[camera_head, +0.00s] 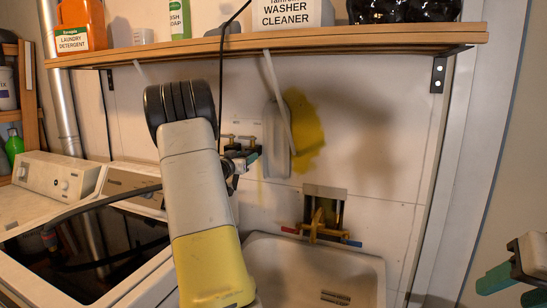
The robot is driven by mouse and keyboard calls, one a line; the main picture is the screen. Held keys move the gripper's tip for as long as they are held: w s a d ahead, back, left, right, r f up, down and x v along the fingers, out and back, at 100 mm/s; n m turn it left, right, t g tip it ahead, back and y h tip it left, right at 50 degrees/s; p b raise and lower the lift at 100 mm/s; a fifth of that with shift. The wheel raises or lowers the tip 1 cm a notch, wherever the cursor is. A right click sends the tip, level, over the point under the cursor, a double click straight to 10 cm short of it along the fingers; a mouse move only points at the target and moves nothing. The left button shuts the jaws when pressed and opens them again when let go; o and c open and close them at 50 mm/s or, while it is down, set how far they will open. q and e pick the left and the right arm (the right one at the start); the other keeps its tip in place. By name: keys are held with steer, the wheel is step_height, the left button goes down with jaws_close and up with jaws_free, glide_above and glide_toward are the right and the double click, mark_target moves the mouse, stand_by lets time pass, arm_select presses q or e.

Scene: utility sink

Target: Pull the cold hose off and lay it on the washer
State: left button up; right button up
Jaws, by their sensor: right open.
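My left arm fills the middle of the view. Its gripper (238,163) is small and dark beside the arm, just below two wall taps (238,139); whether its jaws are open or touch anything is unclear. A dark grey hose (105,203) crosses above the dark lid of the white washer (128,181) and passes behind my left arm. Its far end is hidden, and I cannot tell whether it is the cold hose. My right gripper (507,282), with teal fingertips, is open at the lower right edge, clear of everything.
A wooden shelf (270,42) with bottles and boxes spans the wall above. A sink (375,268) lies at the lower middle, below a brass fitting (320,225) with red and blue handles.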

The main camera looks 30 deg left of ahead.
arm_select(q)
jaws_close()
steer(key=shift+s, duration=0.1)
steer(key=shift+s+d, duration=0.2)
steer(key=shift+s, duration=1.25)
steer(key=shift+s+d, duration=0.15)
steer(key=shift+s, duration=1.3)
